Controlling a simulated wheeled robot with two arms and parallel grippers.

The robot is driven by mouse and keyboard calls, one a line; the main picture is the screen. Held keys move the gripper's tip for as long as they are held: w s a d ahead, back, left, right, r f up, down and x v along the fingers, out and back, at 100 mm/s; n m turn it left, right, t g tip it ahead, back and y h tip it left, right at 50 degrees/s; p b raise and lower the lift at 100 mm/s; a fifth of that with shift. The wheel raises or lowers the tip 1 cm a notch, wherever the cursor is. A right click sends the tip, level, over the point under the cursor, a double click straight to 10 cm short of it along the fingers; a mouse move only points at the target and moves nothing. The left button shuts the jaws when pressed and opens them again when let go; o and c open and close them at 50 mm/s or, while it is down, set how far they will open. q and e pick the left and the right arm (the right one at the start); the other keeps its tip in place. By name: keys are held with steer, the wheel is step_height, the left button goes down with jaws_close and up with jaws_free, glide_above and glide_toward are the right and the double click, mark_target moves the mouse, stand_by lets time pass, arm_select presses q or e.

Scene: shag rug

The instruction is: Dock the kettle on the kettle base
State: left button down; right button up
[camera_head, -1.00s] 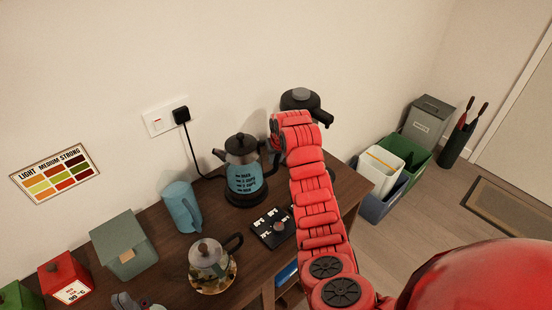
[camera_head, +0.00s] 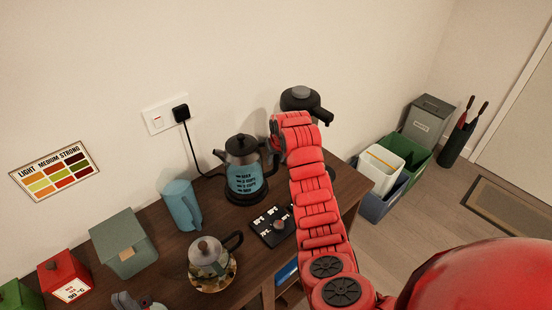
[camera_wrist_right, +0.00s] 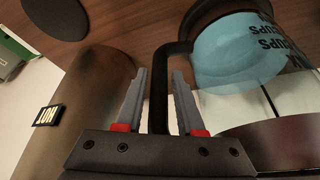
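The kettle (camera_head: 243,168) has a black lid, spout and handle and a clear body with blue contents and printed marks. It stands upright by the wall on the dark round kettle base (camera_head: 246,198), where the cord leads. I cannot tell whether it is fully seated. In the right wrist view the kettle body (camera_wrist_right: 235,55) is at the upper right. My right gripper (camera_wrist_right: 159,85) is open there, with the black handle (camera_wrist_right: 160,95) between its fingers and narrow gaps beside it. In the head view my right arm hides this gripper.
A blue mug (camera_head: 182,205), glass teapot (camera_head: 210,262) and black panel (camera_head: 272,226) stand near the kettle. A black appliance (camera_head: 306,103) is behind my arm. Canisters (camera_head: 123,245) line the left. The black plug (camera_head: 181,113) and its cord are at the wall.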

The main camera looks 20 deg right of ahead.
steer(key=shift+f, duration=0.1)
steer(key=shift+p+v, duration=0.35)
steer(key=shift+v, duration=1.2)
steer(key=shift+p+v, duration=0.3)
steer(key=shift+v, duration=2.25)
steer(key=p+v, duration=0.3)
steer(key=p, duration=0.1)
steer(key=shift+f, duration=0.1)
